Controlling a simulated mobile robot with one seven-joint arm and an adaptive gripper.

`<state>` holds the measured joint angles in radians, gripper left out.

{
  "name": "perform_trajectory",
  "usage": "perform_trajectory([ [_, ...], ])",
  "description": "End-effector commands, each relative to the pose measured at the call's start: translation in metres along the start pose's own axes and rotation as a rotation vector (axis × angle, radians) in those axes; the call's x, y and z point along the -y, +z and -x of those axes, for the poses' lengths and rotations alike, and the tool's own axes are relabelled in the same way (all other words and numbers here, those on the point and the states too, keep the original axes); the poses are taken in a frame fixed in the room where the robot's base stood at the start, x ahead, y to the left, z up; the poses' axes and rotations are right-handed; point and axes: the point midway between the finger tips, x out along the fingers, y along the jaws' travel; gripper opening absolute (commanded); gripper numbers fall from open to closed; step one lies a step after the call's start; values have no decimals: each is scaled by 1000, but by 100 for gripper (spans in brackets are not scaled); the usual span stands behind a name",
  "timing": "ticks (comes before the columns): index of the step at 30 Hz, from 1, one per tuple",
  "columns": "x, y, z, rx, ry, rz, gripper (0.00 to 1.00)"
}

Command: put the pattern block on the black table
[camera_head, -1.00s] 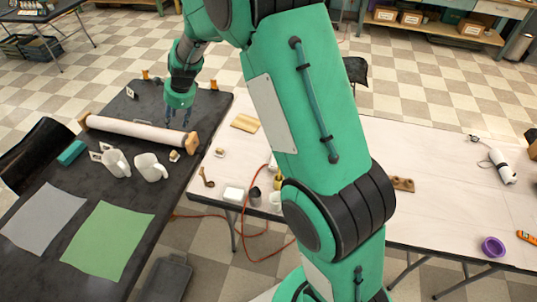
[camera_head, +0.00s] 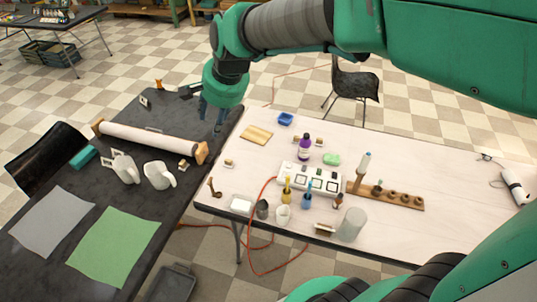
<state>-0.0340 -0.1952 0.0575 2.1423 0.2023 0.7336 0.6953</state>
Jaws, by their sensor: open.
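The black table (camera_head: 60,180) fills the left side. I cannot tell for sure which thing is the pattern block. A small wooden block (camera_head: 184,165) lies on the black table by the right end of the roller, and a similar small one (camera_head: 229,163) lies on the white table's left end. My gripper (camera_head: 217,127) is open, pointing down at the black table's far right corner, just beyond the roller's right end. I see nothing held in it, though its fingertips are small and dark against the tabletop.
A long white roller (camera_head: 150,137) with wooden ends, two white jugs (camera_head: 159,176) and grey and green sheets (camera_head: 115,245) occupy the black table. A narrow gap separates the tables.

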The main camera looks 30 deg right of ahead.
Motion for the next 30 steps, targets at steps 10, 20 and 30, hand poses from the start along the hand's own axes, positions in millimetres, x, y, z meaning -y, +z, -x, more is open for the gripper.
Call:
perform_trajectory([
  [10,-65,45,66,-57,18,310,42],
  [20,-132,89,106,-107,59,599,42],
  [30,-180,118,121,-136,101,797,42],
])
